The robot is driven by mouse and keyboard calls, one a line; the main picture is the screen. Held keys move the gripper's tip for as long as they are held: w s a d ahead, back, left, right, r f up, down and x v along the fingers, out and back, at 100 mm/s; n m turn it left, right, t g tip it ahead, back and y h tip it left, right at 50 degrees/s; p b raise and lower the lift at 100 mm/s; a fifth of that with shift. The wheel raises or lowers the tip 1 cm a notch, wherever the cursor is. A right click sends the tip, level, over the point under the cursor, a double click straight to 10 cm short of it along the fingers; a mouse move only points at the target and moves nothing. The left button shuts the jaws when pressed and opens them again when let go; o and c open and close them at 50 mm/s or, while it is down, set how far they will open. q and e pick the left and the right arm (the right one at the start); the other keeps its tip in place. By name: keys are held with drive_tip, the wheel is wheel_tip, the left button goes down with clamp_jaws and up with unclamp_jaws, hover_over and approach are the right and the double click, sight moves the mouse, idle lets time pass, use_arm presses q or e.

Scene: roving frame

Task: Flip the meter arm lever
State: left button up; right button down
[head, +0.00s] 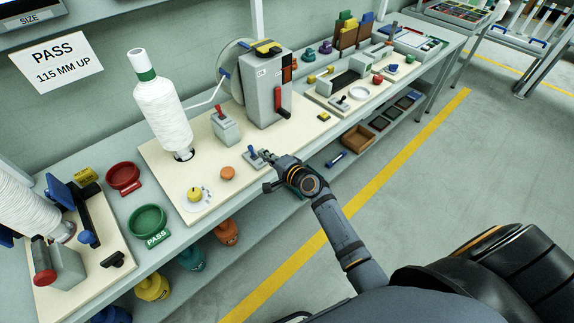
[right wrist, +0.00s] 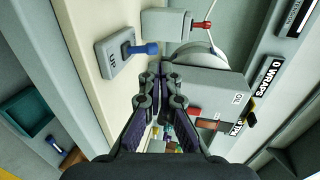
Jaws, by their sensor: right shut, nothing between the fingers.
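A small grey plate with a blue-knobbed lever (right wrist: 146,49) shows in the right wrist view, left of my fingers. Its plate (head: 253,160) lies on the cream board in the head view, close to my gripper and partly hidden. A grey box with a red-tipped lever (head: 218,111) stands behind it; the red lever also shows in the right wrist view (right wrist: 205,25). A taller grey machine (head: 264,95) has a red lever (head: 279,103) on its side. I cannot tell which lever is the meter arm's. My right gripper (head: 268,157) is shut and empty, just right of the blue-knobbed lever.
A white thread cone (head: 162,105) stands on the cream board (head: 217,206). An orange knob (head: 227,173) and a yellow dial knob (head: 194,195) sit near its front. Red (head: 122,176) and green (head: 148,221) dishes lie left. Clear floor lies right of the bench.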

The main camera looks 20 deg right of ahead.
use_arm(q)
drive_tip(key=shift+s+a+r, duration=0.15)
drive_tip(key=shift+s, duration=0.2)
use_arm(e)
drive_tip(key=r+v, duration=0.1)
drive_tip(key=v, duration=0.8)
drive_tip(key=shift+r, duration=0.4)
